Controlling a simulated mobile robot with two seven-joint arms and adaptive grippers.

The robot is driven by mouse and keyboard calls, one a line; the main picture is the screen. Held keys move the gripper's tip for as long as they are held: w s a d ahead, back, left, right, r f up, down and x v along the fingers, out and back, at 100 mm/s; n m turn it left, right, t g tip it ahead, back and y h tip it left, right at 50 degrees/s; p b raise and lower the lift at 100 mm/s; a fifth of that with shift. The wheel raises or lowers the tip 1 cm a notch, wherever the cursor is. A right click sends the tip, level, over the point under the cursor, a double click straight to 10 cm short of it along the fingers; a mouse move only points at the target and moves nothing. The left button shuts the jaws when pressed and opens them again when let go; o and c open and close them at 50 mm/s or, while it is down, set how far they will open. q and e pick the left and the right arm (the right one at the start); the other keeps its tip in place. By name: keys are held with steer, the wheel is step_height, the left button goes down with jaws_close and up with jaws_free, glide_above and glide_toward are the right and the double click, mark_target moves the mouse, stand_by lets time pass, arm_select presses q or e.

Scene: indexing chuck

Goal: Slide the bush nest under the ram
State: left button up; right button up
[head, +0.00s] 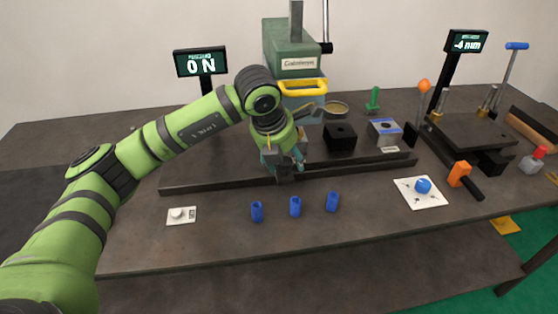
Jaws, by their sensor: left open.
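The press (292,60) is a green-topped body with a grey post, standing behind the rail, with a yellow handle (302,87) on its front. My left gripper (284,172) points down over the dark rail (220,180), in front of the press. It is open and my own arm hides the lower press behind it. A black block with a hole (340,137) stands on the rail to the right of the gripper, apart from it. A grey block with a blue top edge (384,131) stands farther right. I cannot tell which block is the bush nest. My right gripper is not in view.
A white card with a blue piece (423,186) lies at right front, near an orange-handled fixture (459,174). Displays read 0 N (200,64) and -4 mm (467,43). The left table top is clear.

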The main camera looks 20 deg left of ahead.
arm_select(q)
steer(key=shift+r, duration=0.4)
steer(key=shift+s+a+r, duration=0.1)
steer(key=shift+s+r, duration=0.05)
steer(key=shift+s, duration=0.25)
steer(key=s+a, duration=0.2)
steer(key=s, duration=0.9)
steer(key=shift+a, duration=0.3)
steer(key=shift+s, duration=0.15)
